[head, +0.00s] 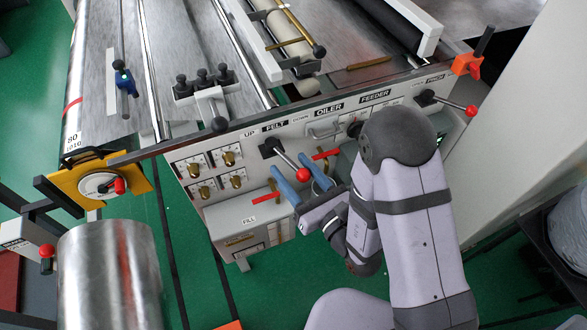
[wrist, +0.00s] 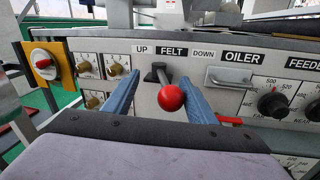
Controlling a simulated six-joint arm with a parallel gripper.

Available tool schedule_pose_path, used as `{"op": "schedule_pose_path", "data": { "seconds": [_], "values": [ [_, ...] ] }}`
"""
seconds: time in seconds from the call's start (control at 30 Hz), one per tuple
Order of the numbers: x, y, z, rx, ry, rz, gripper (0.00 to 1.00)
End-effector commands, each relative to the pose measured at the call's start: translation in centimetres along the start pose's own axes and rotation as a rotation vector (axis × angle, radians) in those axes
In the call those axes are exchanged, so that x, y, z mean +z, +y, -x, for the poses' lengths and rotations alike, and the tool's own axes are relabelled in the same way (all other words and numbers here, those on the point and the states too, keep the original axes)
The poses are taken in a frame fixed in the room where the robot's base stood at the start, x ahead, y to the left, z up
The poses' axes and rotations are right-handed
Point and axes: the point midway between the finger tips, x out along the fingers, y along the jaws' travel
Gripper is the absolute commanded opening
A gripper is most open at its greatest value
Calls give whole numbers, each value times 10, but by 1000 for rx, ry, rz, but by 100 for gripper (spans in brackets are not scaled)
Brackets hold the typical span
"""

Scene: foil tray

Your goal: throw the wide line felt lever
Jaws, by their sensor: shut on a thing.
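My gripper (head: 290,162) has two blue fingers, one on each side of the lever. It is shut on the lever, with the knob between the fingers, close to the right one in the wrist view (wrist: 160,77). Finger contact is hard to see.
Several brass knobs (head: 229,158) sit left of the lever. A metal handle (head: 323,131) and a black dial are to its right, under OILER and FEEDER. Another red-knobbed lever (head: 471,111) is further right. Metal rollers lie above the panel; a steel cylinder (head: 110,275) stands lower left.

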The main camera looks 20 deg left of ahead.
Motion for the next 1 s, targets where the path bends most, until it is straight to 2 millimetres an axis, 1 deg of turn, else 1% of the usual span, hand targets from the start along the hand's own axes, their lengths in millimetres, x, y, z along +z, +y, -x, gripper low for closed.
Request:
{"op": "schedule_pose_path", "data": {
  "seconds": [0.03,0.13,0.6,0.8,1.0],
  "values": [
    [11,4,-1,10,-10,2,46],
    [25,5,-1,10,-12,2,46],
    [79,9,0,4,-9,1,46],
    [91,10,0,4,-9,1,46],
    [93,10,-1,3,-9,1,46]
  ]
}}
